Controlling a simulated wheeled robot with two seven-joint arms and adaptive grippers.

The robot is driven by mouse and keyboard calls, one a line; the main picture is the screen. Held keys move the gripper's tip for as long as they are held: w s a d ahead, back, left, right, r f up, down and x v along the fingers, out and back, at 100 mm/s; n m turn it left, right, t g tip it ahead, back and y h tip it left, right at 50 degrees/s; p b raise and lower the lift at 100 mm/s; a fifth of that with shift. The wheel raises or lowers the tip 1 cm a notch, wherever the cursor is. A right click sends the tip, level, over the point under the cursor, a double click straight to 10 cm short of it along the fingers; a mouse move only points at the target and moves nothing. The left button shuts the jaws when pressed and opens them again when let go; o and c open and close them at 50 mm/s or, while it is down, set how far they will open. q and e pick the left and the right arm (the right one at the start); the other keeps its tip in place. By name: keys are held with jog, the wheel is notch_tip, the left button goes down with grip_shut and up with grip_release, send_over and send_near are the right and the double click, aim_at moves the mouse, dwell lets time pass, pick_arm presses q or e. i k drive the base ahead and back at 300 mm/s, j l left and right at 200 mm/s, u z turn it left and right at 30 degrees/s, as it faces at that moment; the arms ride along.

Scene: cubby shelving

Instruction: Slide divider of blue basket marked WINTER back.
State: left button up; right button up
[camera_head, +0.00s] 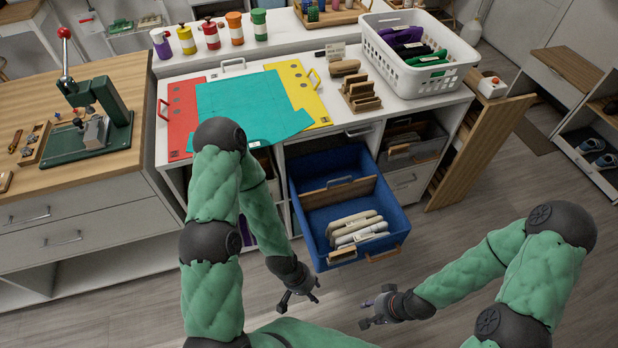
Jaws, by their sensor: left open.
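The blue basket (390,213) is pulled out of the middle cubby below the counter and hangs open toward me. A wooden divider (325,196) with a small handle stands across it, toward the back. Several rolled pale cloths (355,228) lie in the part nearer me. A wooden handle (384,254) is on the basket's front; I cannot read any WINTER marking. My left gripper (301,298) is open and empty, low in front of the basket's left corner. My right gripper (364,313) looks open and empty, low in front of the basket. Neither touches the basket.
Above the basket, the white counter (340,128) holds a teal sheet (245,105), wooden blocks (360,95) and a white basket (425,78). Another bin (412,142) sits in the cubby to the right. The space above the blue basket is open.

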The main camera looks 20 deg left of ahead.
aim_at(328, 196)
jog(key=l+u, duration=0.2)
jog(key=u, duration=0.2)
jog(key=l+u, duration=0.25)
jog(key=u, duration=0.15)
jog(key=l+u, duration=0.2)
jog(key=u, duration=0.25)
jog(key=l+u, duration=0.25)
jog(key=u, duration=0.15)
jog(key=i+j, duration=0.15)
jog(key=i, duration=0.1)
